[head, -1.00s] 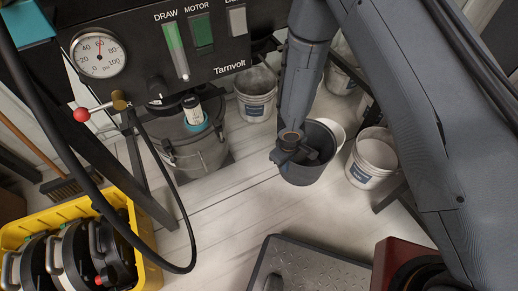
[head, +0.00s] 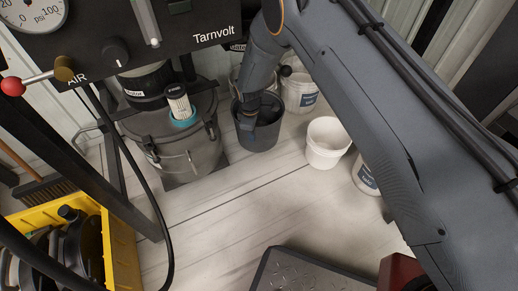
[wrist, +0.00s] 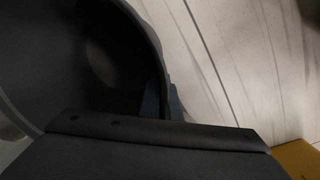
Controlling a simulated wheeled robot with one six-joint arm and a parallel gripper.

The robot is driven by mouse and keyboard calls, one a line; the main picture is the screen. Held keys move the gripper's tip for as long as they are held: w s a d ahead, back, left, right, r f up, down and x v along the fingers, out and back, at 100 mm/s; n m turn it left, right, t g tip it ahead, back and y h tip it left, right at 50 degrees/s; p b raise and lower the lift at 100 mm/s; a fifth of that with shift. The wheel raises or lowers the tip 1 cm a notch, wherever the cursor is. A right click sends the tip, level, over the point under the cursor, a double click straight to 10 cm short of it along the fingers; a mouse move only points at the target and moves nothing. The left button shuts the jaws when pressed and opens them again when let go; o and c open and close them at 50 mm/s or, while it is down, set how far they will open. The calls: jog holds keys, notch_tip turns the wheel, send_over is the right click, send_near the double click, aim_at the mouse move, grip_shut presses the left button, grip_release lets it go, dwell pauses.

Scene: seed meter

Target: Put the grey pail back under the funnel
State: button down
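The grey pail (head: 258,132) is in the head view, right of the grey drum and in front of white buckets. It looks upright; whether it touches the floor I cannot tell. My gripper (head: 262,115) is at its rim, apparently shut on the pail's wall. In the wrist view the pail's dark inside (wrist: 100,55) fills the upper left, with its rim running down to a bluish finger pad (wrist: 162,100). The funnel is not clearly visible in either view; the panel and my arm cover the area above the pail.
The lidded grey drum (head: 180,140) stands close left of the pail. White buckets (head: 327,143) stand right of and behind it, another (head: 299,92) further back. The black Tarnvolt panel (head: 170,40) overhangs. A yellow crate (head: 122,240) is lower left.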

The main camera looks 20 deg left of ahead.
aim_at(251, 150)
jog(key=f+b, duration=0.1)
jog(key=f, duration=0.2)
jog(key=f+b, duration=0.1)
jog(key=f, duration=0.2)
jog(key=w+a+f+b, duration=0.1)
jog(key=f, duration=0.2)
jog(key=shift+w+a+f, duration=0.1)
jog(key=shift+f, duration=0.15)
jog(key=shift+f+b, duration=0.15)
jog(key=shift+b, duration=0.2)
jog(key=c, duration=2)
grip_release()
jog(key=shift+c, duration=0.2)
jog(key=shift+o, duration=0.2)
jog(key=r+p, duration=0.1)
jog(key=r, duration=0.3)
jog(key=r+p, duration=0.1)
jog(key=r, duration=0.3)
jog(key=s+r+p, duration=0.1)
jog(key=r+p, duration=0.1)
jog(key=r, duration=0.2)
jog(key=shift+r, duration=0.1)
